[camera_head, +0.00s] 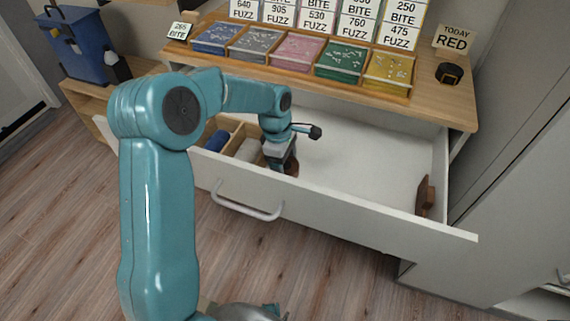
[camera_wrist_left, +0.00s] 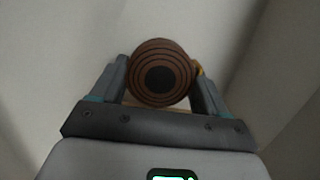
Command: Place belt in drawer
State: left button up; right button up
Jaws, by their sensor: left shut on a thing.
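The belt is a brown coil with a dark centre (camera_wrist_left: 160,77), held between the two fingers of my left gripper (camera_wrist_left: 160,82) in the left wrist view. In the head view my left gripper (camera_head: 281,160) reaches down into the open white drawer (camera_head: 365,155), close behind its front panel. A bit of the brown belt (camera_head: 291,168) shows beside the fingers there; the rest is hidden by the gripper. I cannot tell whether the belt touches the drawer floor. My right gripper is not in view.
A wooden divided box (camera_head: 233,127) with rolled items stands at the drawer's left, close to my gripper. A brown object (camera_head: 425,195) stands at its right end. The drawer's middle is bare. Above, the desk holds coloured trays (camera_head: 341,60) and a dark coil (camera_head: 449,73).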

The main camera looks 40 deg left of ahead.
pick_arm(q)
jog(key=shift+r, duration=0.1)
jog(key=shift+f, duration=0.2)
jog(key=o, duration=1.1)
jog(key=shift+o, duration=0.2)
jog(key=shift+r, duration=0.3)
notch_tip(320, 180, up, 12)
jog(key=a+p, duration=0.1)
jog(key=p, duration=0.1)
jog(key=shift+s+a+f, duration=0.15)
jog(key=shift+s+a, duration=0.1)
jog(key=shift+a, duration=0.15)
